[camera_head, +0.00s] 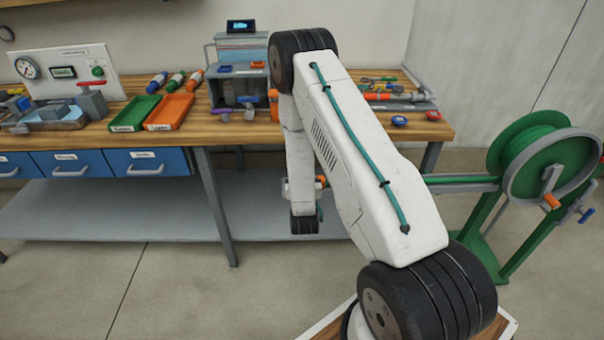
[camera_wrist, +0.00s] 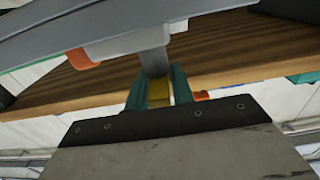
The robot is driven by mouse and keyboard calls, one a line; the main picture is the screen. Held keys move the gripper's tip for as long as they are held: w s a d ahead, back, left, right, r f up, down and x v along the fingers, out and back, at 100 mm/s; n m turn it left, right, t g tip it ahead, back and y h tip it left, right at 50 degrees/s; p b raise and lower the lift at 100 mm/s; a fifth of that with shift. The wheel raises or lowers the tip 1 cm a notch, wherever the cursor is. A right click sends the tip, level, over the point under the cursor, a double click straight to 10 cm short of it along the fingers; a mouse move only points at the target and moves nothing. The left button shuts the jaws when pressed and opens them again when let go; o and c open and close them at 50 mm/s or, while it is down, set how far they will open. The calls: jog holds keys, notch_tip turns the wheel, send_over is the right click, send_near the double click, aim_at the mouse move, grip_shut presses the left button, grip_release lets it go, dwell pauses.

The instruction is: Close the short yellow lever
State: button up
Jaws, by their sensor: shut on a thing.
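In the wrist view the short yellow lever (camera_wrist: 158,92) shows as a small yellow piece between the two teal fingers of my gripper (camera_wrist: 158,88). My gripper is shut on it. A grey stem (camera_wrist: 152,60) comes down from a grey body just beyond the fingers. The lever's far end and pivot are hidden by the fingers and the stem, so I cannot tell its angle. In the head view my arm covers the place, and neither the lever nor my fingertips can be made out.
In the wrist view an orange piece (camera_wrist: 82,59) is left of the fingers, near the wooden bench edge. In the head view the bench (camera_head: 215,130) carries a green tray (camera_head: 134,113), an orange tray (camera_head: 169,111) and tools. A green hose reel (camera_head: 540,165) stands right.

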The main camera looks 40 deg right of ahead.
jog(key=shift+y, duration=0.3)
jog(key=o, duration=0.9)
jog(key=shift+c, duration=0.2)
jog(key=shift+s, duration=0.1)
jog(key=v, duration=0.7)
jog(key=shift+s+a, duration=0.2)
jog(key=shift+s, duration=0.1)
jog(key=shift+f, duration=0.15)
